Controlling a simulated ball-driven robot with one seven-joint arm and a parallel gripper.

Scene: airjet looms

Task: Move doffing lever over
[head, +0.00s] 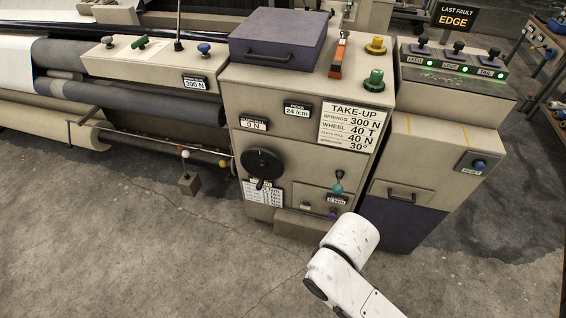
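No label that I can read says doffing, so I cannot tell which handle is the doffing lever. On the take-up cabinet (300,100), a small lever with a teal knob (338,188) stands at the lower right of the front. A purple knob (333,213) sits just below it. A black round handwheel (262,163) with a handle is at the left of the same front. My white arm rises from the bottom in front of the cabinet; my gripper does not show.
A purple box (278,42) with a handle and green (373,80) and yellow (376,45) knobs are on the cabinet top. At the right stands a cabinet with lit buttons (452,64). A weight (188,183) hangs from a rod at left. The concrete floor (120,240) is clear.

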